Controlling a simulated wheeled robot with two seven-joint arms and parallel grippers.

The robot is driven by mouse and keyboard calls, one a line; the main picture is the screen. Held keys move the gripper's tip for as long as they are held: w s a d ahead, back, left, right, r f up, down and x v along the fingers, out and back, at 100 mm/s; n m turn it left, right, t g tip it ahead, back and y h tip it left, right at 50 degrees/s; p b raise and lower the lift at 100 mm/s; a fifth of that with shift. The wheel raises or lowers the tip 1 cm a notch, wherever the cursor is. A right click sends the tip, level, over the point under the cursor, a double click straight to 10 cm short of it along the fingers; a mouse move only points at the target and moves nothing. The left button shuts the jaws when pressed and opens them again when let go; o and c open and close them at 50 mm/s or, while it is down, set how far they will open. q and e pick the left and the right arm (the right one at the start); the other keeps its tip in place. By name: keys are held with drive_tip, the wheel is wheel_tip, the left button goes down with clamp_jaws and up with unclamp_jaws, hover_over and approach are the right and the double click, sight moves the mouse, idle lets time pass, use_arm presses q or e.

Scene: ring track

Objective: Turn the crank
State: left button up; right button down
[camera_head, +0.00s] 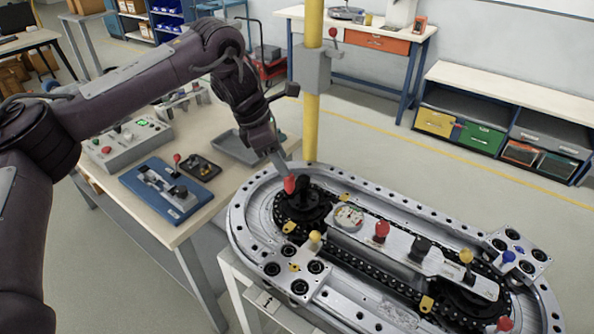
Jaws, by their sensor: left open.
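The ring track (250,215) is an oval metal frame with a black chain running inside it. At its left end is a black sprocket hub with an upright red-knobbed handle, which looks like the crank (291,185). My left gripper (281,164) points down from the upper left, open, with its tip just above and beside the red knob. The fingers are small here and partly overlap the knob's surroundings, so I cannot tell whether they touch it. My right gripper is out of view.
A yellow post (312,95) with a grey box rises just behind the crank. Another red knob (381,230) and a yellow knob (466,256) stand on the track's centre plate. A wooden table (186,222) with a control box (125,140) and blue fixture is left.

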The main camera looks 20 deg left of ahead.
sight(292, 181)
use_arm(q)
drive_tip(key=x, duration=0.2)
drive_tip(key=p+x, duration=0.1)
drive_tip(key=x, duration=0.1)
drive_tip(key=p+x, duration=0.1)
drive_tip(key=x, duration=0.1)
drive_tip(key=shift+s+d+f, duration=0.2)
drive_tip(key=shift+s, duration=0.05)
drive_tip(key=shift+w+d+f, duration=0.1)
drive_tip(key=shift+f, duration=0.25)
drive_tip(key=c, duration=0.8)
clamp_jaws()
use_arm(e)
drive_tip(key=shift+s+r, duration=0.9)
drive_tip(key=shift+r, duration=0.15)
